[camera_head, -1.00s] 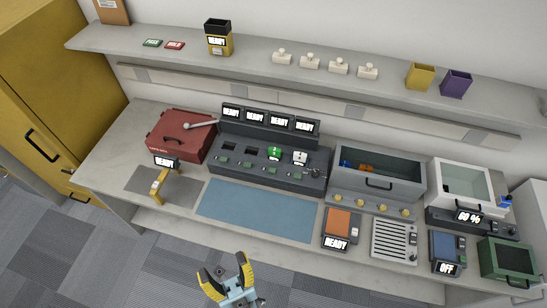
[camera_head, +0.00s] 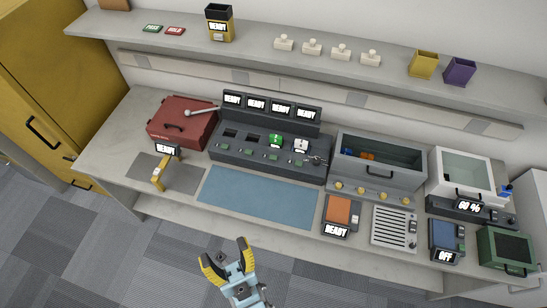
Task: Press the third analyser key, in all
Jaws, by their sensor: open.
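A long dark console (camera_head: 262,170) stands at the back of the bench, with several screens (camera_head: 256,104) reading READY along its raised back. It has a row of slots, with a small green key (camera_head: 273,157) below the third slot from the left. A green handset (camera_head: 275,141) is in the third slot and a white one (camera_head: 301,145) in the fourth. No label reading "analyser" is legible. My gripper (camera_head: 224,250) is open and empty, in front of the bench at the bottom of the view, well apart from the console.
A blue mat (camera_head: 258,197) lies clear between my gripper and the console. A red case (camera_head: 180,124) is left of it, and a grey bin (camera_head: 376,180) with yellow knobs is right. A yellow stand (camera_head: 160,175) and an orange-topped device (camera_head: 341,210) flank the mat.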

